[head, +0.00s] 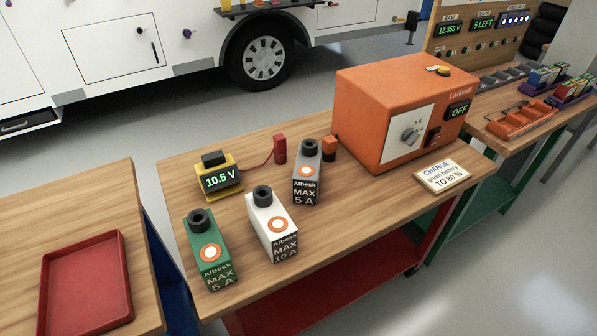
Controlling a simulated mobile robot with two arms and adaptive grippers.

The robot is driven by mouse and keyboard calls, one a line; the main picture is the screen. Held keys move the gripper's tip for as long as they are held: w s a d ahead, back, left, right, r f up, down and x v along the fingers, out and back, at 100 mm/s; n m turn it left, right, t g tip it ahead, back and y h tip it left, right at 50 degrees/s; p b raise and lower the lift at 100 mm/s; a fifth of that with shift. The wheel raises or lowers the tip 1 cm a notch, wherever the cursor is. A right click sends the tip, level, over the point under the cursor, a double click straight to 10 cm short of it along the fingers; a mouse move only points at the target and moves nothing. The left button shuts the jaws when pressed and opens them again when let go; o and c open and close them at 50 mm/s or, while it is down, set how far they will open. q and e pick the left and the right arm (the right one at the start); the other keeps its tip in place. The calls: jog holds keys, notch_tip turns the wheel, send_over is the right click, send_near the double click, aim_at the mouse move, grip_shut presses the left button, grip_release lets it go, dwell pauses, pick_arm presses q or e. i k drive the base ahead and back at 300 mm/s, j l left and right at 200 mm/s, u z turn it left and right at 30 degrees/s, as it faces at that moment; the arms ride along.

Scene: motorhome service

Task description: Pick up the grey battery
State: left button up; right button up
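The grey battery (307,173) stands upright on the wooden workbench, with a black round terminal on top, an orange and white ring and a label reading "Albesk MAX 5 A". It is behind and to the right of the white battery (271,225), labelled "MAX 10 A". The green battery (210,251), labelled "MAX 5 A", stands at the front left. Neither of my grippers shows in the head view.
An orange charger (385,105) reading "OFF" stands right of the grey battery. A sign (443,176) says to charge the green battery to 80 %. A yellow meter (219,178) reads 10.5 V, with a red probe (280,149) nearby. A red tray (86,284) lies on the left table.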

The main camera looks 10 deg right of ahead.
aim_at(305, 178)
jog(key=k+l+u, duration=0.1)
jog(key=l+u, duration=0.25)
jog(key=u, duration=0.15)
jog(key=k+l+u, duration=0.1)
jog(key=l+u, duration=0.2)
jog(key=u, duration=0.15)
